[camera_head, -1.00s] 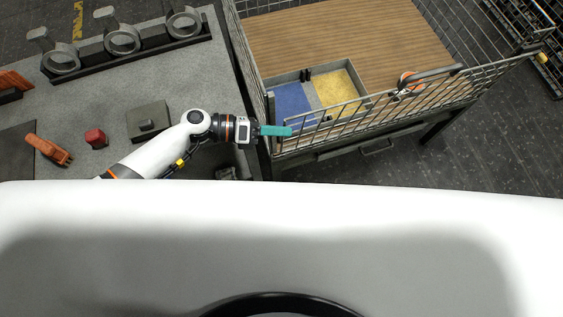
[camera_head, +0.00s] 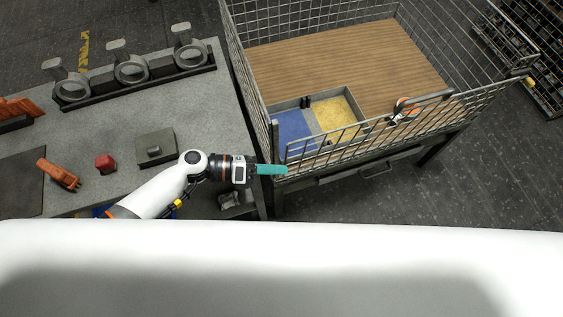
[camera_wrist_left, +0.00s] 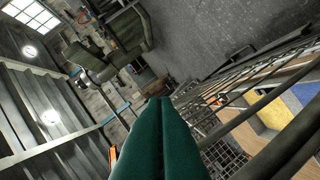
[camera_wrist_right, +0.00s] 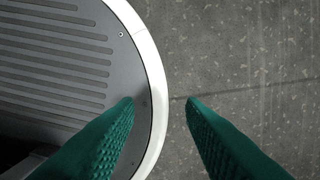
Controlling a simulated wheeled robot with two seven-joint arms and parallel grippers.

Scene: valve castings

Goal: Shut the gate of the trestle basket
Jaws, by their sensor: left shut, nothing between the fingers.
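The trestle basket (camera_head: 232,62) is a wire-mesh cage on a stand with a wooden floor. Its gate (camera_head: 345,138) is the low barred panel along the near side. The gate's left end stands a little apart from the corner post (camera_head: 275,136); how far it is open is hard to tell. My left gripper (camera_head: 286,170) has its teal fingers shut and empty, with the tips at the gate's lower left end; contact is unclear. Its shut fingers (camera_wrist_left: 160,102) also show in the left wrist view, beside bars at the right. My right gripper (camera_wrist_right: 160,102) is open and empty over the floor.
A grey bench (camera_head: 110,130) at the left holds a rack of ring castings (camera_head: 132,68), a red block (camera_head: 105,162) and orange tools. A divided blue and yellow tray (camera_head: 352,98) and an orange-and-grey item (camera_head: 405,107) are in the basket.

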